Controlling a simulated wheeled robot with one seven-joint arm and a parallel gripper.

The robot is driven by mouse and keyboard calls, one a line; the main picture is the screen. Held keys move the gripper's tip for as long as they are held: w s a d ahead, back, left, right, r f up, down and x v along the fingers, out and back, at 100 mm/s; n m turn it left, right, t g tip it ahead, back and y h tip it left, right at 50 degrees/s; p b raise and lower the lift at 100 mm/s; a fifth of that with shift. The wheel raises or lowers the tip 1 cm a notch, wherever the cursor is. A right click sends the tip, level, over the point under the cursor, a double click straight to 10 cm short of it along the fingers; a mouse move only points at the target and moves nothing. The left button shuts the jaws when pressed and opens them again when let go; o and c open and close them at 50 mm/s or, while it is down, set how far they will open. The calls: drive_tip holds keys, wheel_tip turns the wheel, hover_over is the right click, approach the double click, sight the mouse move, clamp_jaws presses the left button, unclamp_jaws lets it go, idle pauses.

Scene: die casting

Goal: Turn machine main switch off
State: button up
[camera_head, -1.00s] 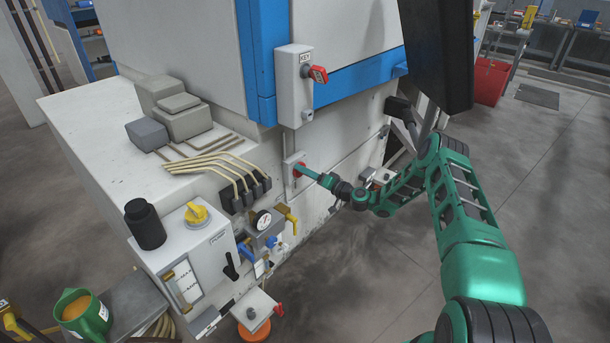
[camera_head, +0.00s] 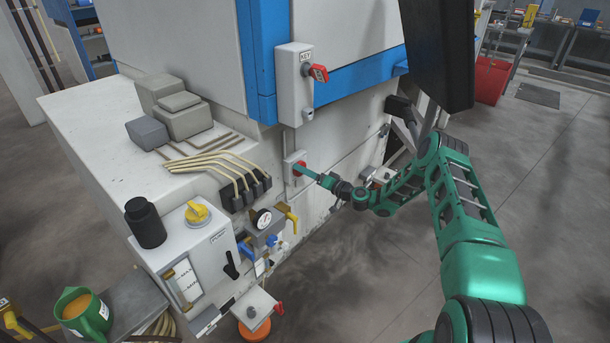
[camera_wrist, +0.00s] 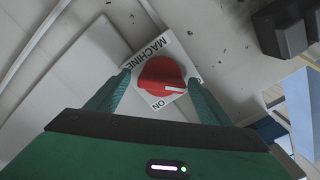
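The machine main switch is a red rotary knob (camera_wrist: 162,77) on a light plate lettered "MACHINE", with "ON" at the plate's lower edge. A white mark on the knob points to the right in the wrist view. In the head view the red knob (camera_head: 299,168) sits on a small box on the machine's front, partly covered by my fingers. My gripper (camera_wrist: 160,78) is at the knob, one finger on each side of it. The fingers are apart, and small gaps seem to show beside the knob; contact cannot be told for certain.
Above is a grey box marked "KEY" with another red switch (camera_head: 318,72). Below left are hoses, a gauge (camera_head: 263,218) and yellow and blue valve handles. A dark screen (camera_head: 437,50) hangs near my arm.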

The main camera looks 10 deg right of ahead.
drive_tip(key=shift+d, duration=0.1)
drive_tip(key=v, duration=1)
drive_tip(key=shift+s+d, duration=0.15)
drive_tip(key=shift+s, duration=0.15)
drive_tip(key=s+d+r+n+g+h, duration=0.1)
drive_tip(key=s+d+r+g+h, duration=0.2)
drive_tip(key=s+r, duration=0.5)
drive_tip(key=s+d+r+n+g+h, duration=0.1)
drive_tip(key=s+r+g+h, duration=0.1)
drive_tip(key=s+r+g, duration=0.55)
drive_tip(key=s+d+r+n+g+h, duration=0.1)
drive_tip(key=s+d+r+g+h, duration=0.3)
drive_tip(key=s, duration=0.6)
drive_tip(key=s+d+r+m, duration=0.1)
drive_tip(key=s+r+m, duration=0.3)
drive_tip(key=s, duration=1.1)
drive_tip(key=s+d+r+m+h, duration=0.1)
drive_tip(key=s+r+m, duration=0.2)
drive_tip(key=s, duration=1.1)
wheel_tip(320, 180, up, 3)
drive_tip(key=shift+s+m, duration=0.4)
